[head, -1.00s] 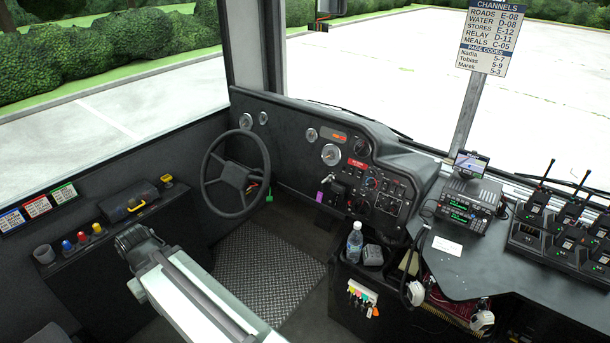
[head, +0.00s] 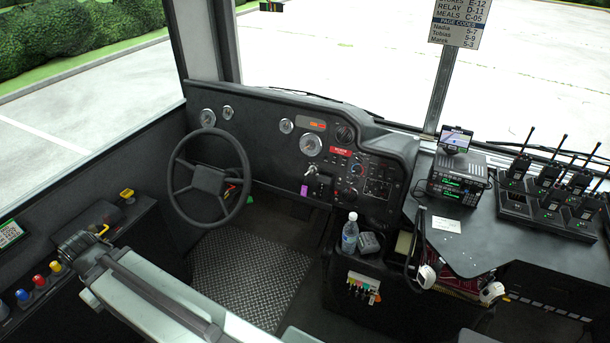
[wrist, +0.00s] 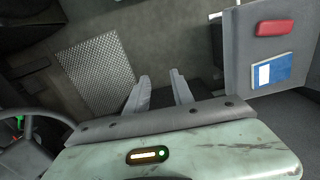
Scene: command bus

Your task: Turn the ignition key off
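The ignition key (head: 311,171) shows small and silvery on the dashboard, right of the steering wheel (head: 208,180). A purple tag (head: 304,190) hangs just below it. The key is too small to tell which position it is turned to. My gripper (wrist: 160,75) shows in the wrist view with its two pale fingers apart and nothing between them, over the floor. The key does not show in the wrist view. The gripper's fingers cannot be made out in the head view, where my arm crosses the lower left, well away from the key.
A water bottle (head: 350,232) stands on the console below the dash. A radio unit (head: 458,180) and several handsets in a charger (head: 545,215) sit on the right counter. A side ledge with coloured knobs (head: 38,280) is at left. The patterned floor plate (head: 250,270) is clear.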

